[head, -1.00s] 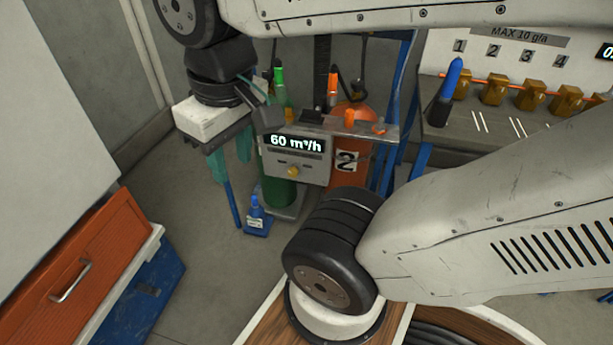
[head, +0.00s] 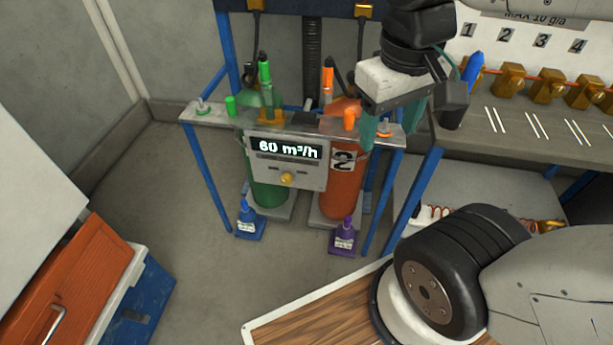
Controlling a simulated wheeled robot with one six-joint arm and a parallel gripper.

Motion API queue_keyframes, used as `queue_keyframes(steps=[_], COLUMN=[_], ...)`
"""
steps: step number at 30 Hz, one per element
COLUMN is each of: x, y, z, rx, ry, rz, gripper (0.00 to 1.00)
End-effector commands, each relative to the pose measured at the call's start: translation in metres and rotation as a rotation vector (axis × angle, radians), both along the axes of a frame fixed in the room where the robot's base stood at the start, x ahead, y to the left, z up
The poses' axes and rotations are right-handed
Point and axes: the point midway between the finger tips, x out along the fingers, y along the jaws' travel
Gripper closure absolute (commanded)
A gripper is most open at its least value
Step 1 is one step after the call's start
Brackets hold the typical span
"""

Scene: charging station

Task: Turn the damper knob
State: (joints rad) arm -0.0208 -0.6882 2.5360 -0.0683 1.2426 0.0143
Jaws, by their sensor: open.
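A grey box with a lit display reading "60 m³/h" (head: 287,149) hangs at the front of a metal shelf. A small round yellow knob (head: 287,179), which seems to be the damper knob, sits below the display and is fully in view. My gripper (head: 391,130) is open and empty, with its teal fingers pointing down. It is to the right of the display box and above the knob's height in the picture, apart from the knob. It covers part of the shelf's right end.
A green cylinder (head: 268,192) and an orange cylinder (head: 340,190) marked 2 stand below the shelf. A bench with brass valves (head: 512,77) is at right.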

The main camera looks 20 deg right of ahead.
Motion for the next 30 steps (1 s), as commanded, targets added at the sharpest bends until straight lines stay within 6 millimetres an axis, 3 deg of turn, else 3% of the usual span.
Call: queue_keyframes(steps=[8,17,23,30], x=[0.059,0.148,0.213,0.283], y=[-0.034,-0.056,-0.052,-0.026], z=[-0.022,-0.063,-0.11,-0.192], rx=[-0.299,-0.677,-0.934,-1.239], ry=[0.28,0.539,0.666,0.755], rz=[0.157,0.396,0.589,0.859], gripper=[0.4,0.4,0.4,0.4])
